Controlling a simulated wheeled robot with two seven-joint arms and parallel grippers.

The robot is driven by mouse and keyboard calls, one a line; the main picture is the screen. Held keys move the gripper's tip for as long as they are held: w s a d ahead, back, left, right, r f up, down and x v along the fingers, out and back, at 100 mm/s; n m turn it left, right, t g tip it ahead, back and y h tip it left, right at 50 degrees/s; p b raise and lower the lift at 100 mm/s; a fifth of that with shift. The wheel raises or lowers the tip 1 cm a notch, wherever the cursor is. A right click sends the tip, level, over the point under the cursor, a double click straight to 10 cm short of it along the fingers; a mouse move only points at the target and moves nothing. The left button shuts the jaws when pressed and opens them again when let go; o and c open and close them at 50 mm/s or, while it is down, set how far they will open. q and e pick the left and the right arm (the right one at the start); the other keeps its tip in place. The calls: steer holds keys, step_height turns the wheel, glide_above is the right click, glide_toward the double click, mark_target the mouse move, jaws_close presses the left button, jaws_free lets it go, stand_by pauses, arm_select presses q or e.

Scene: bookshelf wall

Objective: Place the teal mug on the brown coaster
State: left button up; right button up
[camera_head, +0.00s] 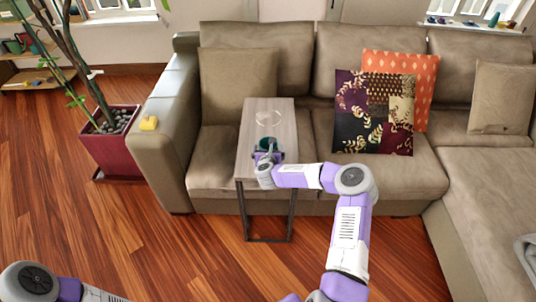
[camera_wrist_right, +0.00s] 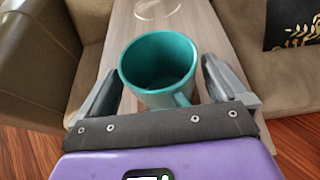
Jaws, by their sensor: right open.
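The teal mug (camera_head: 267,143) stands upright on the narrow wooden side table (camera_head: 255,108) in the head view. In the right wrist view the mug (camera_wrist_right: 158,66) is empty, with its handle toward my gripper. My right gripper (camera_head: 266,154) is open, its fingers (camera_wrist_right: 162,78) on either side of the mug; whether they touch it is unclear. A round, pale-rimmed disc (camera_head: 268,118), probably the coaster, lies flat on the table beyond the mug. It also shows at the top of the wrist view (camera_wrist_right: 158,9). Of my left arm only a link shows, at bottom left.
The sofa (camera_head: 222,172) surrounds the table's back and sides, its armrest (camera_head: 165,115) at left. Patterned and orange cushions (camera_head: 375,112) lie at right. A potted plant (camera_head: 112,143) stands on the left floor. The tabletop behind the disc is clear.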

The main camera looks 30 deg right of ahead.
steer(key=p+v, duration=0.3)
steer(key=v, duration=0.8)
steer(key=s+a+f+n+g+y, duration=0.1)
steer(key=s+a+f+n+y, duration=0.35)
steer(key=a+n, duration=0.45)
steer(key=s+a+f+n+g+y, duration=0.1)
steer(key=s+a+f+n+y, duration=0.3)
steer(key=a+n, duration=0.6)
steer(key=s+a+f+n+g+y, duration=0.1)
steer(key=s+a+f+n+g, duration=0.1)
steer(key=s+n, duration=0.8)
steer(key=s+a+f+n+g+y, duration=0.1)
steer(key=s+a+f+n+g, duration=0.2)
steer(key=s+n, duration=0.7)
step_height(320, 180, down, 3)
steer(key=g, duration=0.4)
steer(key=shift+s+a+r+n+y, duration=0.15)
steer(key=shift+s+r+n+y, duration=0.05)
steer(key=shift+s+n+y, duration=0.15)
step_height(320, 180, up, 2)
steer(key=p, duration=0.2)
steer(key=shift+w+r+p, duration=0.1)
steer(key=shift+r+p, duration=0.1)
steer(key=shift+p, duration=0.15)
